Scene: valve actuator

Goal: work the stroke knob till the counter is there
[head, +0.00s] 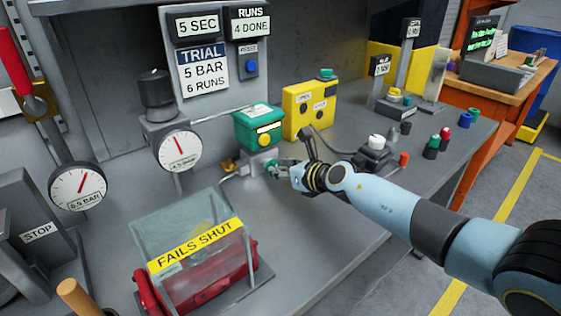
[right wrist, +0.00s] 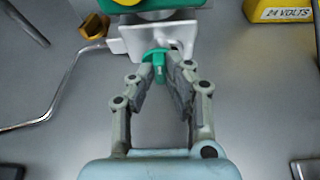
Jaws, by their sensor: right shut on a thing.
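The counter (head: 250,22) on the back panel reads RUNS, 4 DONE. My right gripper (head: 277,168) reaches the small grey block below the green actuator box (head: 259,124). In the right wrist view its fingers (right wrist: 166,80) are shut on a small green knob (right wrist: 158,62) at the front of the white-grey block (right wrist: 145,35). I take this to be the stroke knob; in the head view the fingers mostly hide it. My left gripper is not in view.
A yellow box (head: 310,107) stands right of the actuator. A red actuator under a clear cover marked FAILS SHUT (head: 196,247) is in front. Gauges (head: 179,150) with bar labels are at left. Small colored parts (head: 432,147) stand right.

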